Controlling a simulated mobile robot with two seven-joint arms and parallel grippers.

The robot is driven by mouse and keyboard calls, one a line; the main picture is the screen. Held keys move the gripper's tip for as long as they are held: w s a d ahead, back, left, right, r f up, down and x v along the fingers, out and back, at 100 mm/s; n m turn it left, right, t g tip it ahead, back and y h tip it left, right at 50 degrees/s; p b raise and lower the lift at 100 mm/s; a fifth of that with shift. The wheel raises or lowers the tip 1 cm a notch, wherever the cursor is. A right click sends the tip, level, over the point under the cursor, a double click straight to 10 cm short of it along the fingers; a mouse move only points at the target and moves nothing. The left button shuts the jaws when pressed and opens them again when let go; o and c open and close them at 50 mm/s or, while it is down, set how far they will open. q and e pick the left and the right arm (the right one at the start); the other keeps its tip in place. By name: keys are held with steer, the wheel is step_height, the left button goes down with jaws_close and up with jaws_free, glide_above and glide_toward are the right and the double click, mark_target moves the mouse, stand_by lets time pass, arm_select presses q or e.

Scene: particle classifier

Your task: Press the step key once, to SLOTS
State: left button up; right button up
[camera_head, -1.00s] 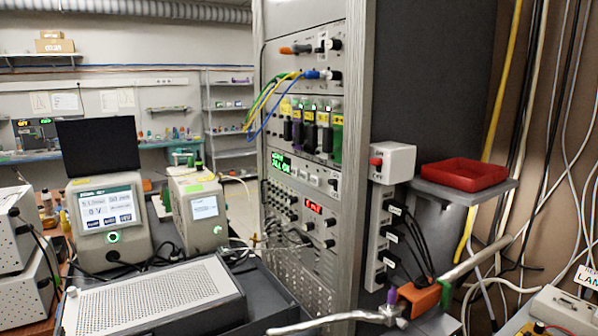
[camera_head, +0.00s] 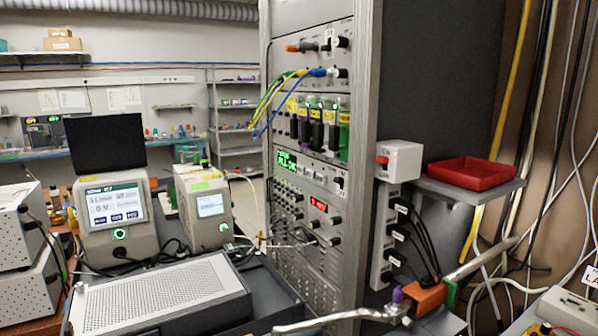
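The equipment rack (camera_head: 367,130) stands in the middle of the head view, its front panels turned to the left. A module with a green-lit display (camera_head: 287,159) sits at mid height in it; the small display text is too blurred to read with certainty. A row of small light keys (camera_head: 315,173) lies just right of this display, with a dark knob (camera_head: 339,183) at the row's right end. The key labels are too small to read, so I cannot tell which one is the step key. Neither of my grippers shows in the head view.
A module with a red display (camera_head: 319,205) is below. Looped cables (camera_head: 268,108) hang above. A box with a red button (camera_head: 399,160) and a shelf with a red tray (camera_head: 471,173) stick out at right. A metal pipe (camera_head: 330,320) crosses the bottom. Bench instruments (camera_head: 116,215) stand left.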

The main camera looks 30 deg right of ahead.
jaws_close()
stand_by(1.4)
